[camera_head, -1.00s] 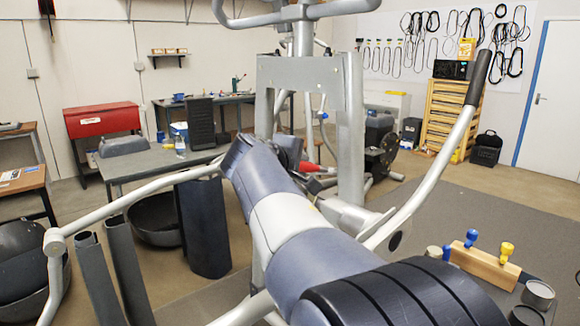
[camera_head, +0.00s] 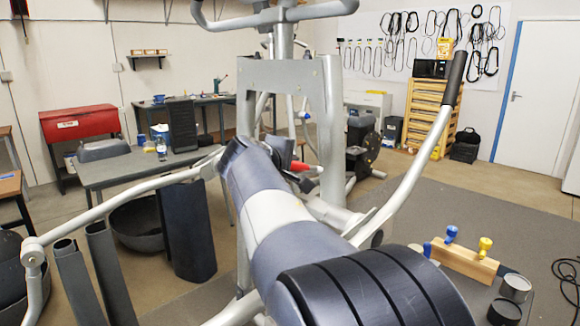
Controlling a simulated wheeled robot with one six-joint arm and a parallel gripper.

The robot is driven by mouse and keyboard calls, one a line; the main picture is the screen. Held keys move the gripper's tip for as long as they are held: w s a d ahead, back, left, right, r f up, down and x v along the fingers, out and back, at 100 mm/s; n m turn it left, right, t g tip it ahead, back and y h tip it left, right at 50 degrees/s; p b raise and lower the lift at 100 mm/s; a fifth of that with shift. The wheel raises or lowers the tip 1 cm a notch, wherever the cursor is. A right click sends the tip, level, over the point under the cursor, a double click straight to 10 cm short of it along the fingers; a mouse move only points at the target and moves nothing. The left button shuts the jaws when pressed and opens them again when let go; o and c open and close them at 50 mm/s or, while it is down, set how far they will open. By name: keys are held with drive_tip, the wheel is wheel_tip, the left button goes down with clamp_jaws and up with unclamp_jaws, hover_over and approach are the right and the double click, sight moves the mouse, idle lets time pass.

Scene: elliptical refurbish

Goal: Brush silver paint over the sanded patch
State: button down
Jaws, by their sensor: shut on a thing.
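The silver elliptical frame (camera_head: 330,120) stands upright in the middle. Its long right handlebar (camera_head: 415,165) rises to a black grip, and a left bar (camera_head: 120,205) reaches out low. My blue-grey and white arm crosses the middle toward the frame. My gripper (camera_head: 284,152) is dark and mostly hidden behind the end of my arm, close in front of the frame. A red thing (camera_head: 303,166), perhaps a brush handle, shows beside it and seems held. I cannot make out a sanded patch, brush bristles or any contact.
A wooden block (camera_head: 465,263) with blue- and yellow-topped tools stands at the lower right, beside open cans (camera_head: 515,288). A grey table (camera_head: 130,170) stands at the left, before a red cabinet (camera_head: 80,122). A wooden drawer unit (camera_head: 432,115) stands behind. Grey mat lies open at the right.

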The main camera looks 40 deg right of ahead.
drive_tip(key=shift+w+d+p, duration=0.1)
drive_tip(key=shift+d+p, duration=0.2)
drive_tip(key=shift+d, duration=0.6)
drive_tip(key=shift+w+a+r+p, duration=0.1)
drive_tip(key=shift+w+r+p, duration=0.05)
drive_tip(key=shift+r+p, duration=1.55)
wheel_tip(320, 180, up, 7)
drive_tip(key=p, duration=0.6)
drive_tip(key=shift+f+b, duration=4.95)
drive_tip(key=shift+f, duration=0.35)
drive_tip(key=shift+r, duration=0.1)
drive_tip(key=shift+s+a+b, duration=0.2)
drive_tip(key=shift+a+b, duration=0.2)
drive_tip(key=shift+a, duration=1.05)
drive_tip(key=shift+s+a+b, duration=0.2)
drive_tip(key=shift+a+b, duration=0.2)
drive_tip(key=shift+a, duration=1.05)
